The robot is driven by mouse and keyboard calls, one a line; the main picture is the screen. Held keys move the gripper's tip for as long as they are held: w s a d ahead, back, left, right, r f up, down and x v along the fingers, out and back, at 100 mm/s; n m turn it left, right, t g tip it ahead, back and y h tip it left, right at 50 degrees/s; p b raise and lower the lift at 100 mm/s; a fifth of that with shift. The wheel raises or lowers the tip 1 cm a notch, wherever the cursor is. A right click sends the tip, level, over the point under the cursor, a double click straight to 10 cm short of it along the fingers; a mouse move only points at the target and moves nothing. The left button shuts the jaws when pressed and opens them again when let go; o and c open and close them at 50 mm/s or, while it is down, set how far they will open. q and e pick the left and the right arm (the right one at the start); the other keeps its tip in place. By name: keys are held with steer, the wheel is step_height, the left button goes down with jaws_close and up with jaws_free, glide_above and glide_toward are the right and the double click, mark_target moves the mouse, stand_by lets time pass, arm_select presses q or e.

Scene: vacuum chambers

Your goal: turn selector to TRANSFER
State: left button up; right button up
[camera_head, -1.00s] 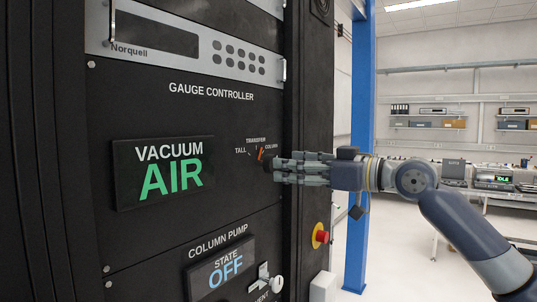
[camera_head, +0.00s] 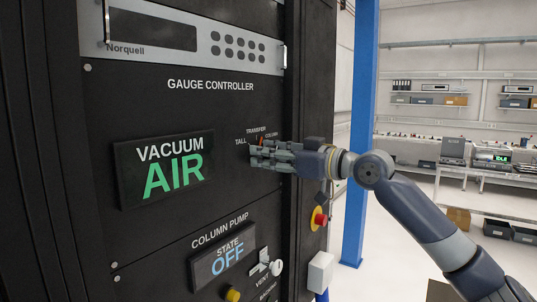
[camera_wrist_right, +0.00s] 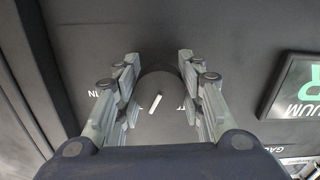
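The selector is a dark round knob (camera_wrist_right: 159,82) on the black panel, with a white line on its face in the right wrist view. In the head view my right gripper hides most of it. The labels TALL, TRANSFER and COLUMN arc above it, and an orange mark shows near the TRANSFER and COLUMN ticks. My right gripper (camera_head: 256,154) is at the knob; in the wrist view its fingers (camera_wrist_right: 160,88) stand apart, one on each side of the knob. I cannot tell whether they touch it. My left gripper is not in view.
Left of the selector is a VACUUM display (camera_head: 163,168) reading AIR. Below are a column pump display (camera_head: 222,262) reading OFF, a silver valve handle (camera_head: 266,263) and a red emergency button (camera_head: 320,219). A blue post (camera_head: 361,140) stands right of the cabinet.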

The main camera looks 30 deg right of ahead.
steer(key=c, duration=0.3)
steer(key=n, duration=0.4)
steer(key=shift+n, duration=0.3)
steer(key=o, duration=1.1)
